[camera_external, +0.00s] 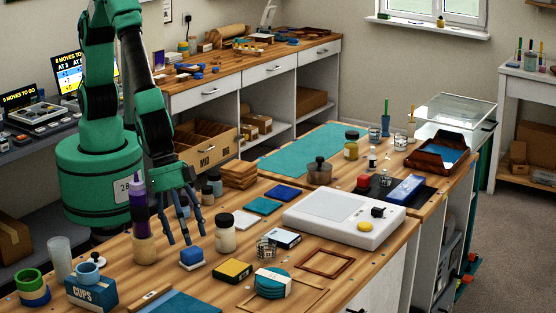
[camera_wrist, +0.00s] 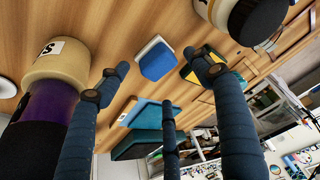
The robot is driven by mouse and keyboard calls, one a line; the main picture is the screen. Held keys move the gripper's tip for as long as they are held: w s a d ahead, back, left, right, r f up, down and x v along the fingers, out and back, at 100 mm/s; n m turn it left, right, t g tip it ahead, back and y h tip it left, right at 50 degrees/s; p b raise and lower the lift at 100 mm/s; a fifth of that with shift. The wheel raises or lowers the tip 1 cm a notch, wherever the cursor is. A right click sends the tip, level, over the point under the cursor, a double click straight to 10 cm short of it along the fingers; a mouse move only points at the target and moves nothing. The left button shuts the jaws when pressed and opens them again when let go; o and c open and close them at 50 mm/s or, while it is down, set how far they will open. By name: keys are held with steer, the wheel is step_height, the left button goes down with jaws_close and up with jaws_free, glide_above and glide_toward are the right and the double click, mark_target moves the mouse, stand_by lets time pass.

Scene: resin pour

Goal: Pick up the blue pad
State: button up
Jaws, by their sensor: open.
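A small blue pad with a white layer (camera_external: 193,258) lies on the near workbench. It also shows in the wrist view (camera_wrist: 157,60), framed between my fingertips. A flat dark-blue square (camera_external: 282,193) lies farther back beside a teal one, so which is meant by name is not certain. My gripper (camera_external: 182,240) points down over the bench, just behind and left of the white-backed blue pad. Its three fingers are spread and empty in the wrist view (camera_wrist: 158,74). The fingers look apart from the pad; their exact height above the bench is hard to tell.
A wooden holder with a purple bottle (camera_external: 142,215) stands close left of my fingers. A black-lidded jar (camera_external: 225,233) stands close right. A yellow-and-black box (camera_external: 232,270) lies right of the pad. A white device (camera_external: 340,222) sits farther right. Bare wood lies in front of the pad.

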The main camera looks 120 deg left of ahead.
mark_target(191, 249)
steer(key=shift+b+x, duration=0.3)
steer(key=shift+x, duration=1.4)
steer(key=shift+c, duration=0.5)
steer(key=c, duration=1.2)
